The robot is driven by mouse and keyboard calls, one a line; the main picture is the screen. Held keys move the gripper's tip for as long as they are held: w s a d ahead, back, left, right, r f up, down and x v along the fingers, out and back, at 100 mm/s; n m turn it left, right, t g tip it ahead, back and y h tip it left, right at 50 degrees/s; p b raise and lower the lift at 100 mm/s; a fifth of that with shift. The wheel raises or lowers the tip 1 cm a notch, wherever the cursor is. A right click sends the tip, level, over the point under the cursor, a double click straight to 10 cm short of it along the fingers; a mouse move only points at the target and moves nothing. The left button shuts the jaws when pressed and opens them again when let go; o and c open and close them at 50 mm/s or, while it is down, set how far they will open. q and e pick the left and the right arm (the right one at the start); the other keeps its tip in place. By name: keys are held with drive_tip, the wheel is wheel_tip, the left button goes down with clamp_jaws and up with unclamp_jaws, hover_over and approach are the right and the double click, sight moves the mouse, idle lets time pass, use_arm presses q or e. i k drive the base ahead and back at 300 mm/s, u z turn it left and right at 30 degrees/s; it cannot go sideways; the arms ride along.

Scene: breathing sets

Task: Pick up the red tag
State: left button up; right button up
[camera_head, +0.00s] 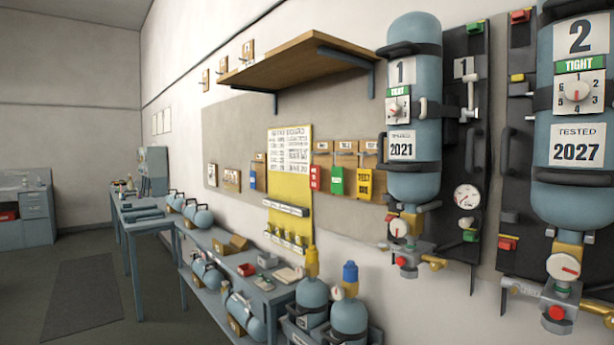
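A small red tag (314,178) hangs on the wall board below a wooden holder, just right of the yellow chart (290,190). A green tag (337,181) and a yellow tag (364,183) hang beside it to the right. A blue tag (252,180) hangs left of the chart. Neither of my grippers shows in the head view, and nothing is seen touching the red tag.
Two large blue cylinders, marked 1 (414,110) and 2 (577,120), stand out from the wall at right. A wooden shelf (300,58) juts out above the tags. A bench (215,240) with cylinders runs below. Floor (85,290) is open at left.

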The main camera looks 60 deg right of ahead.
sight(313, 170)
drive_tip(key=z, duration=0.25)
drive_tip(key=i, duration=1.65)
drive_tip(key=z, duration=1.35)
drive_tip(key=i, duration=0.95)
drive_tip(key=z, duration=1.05)
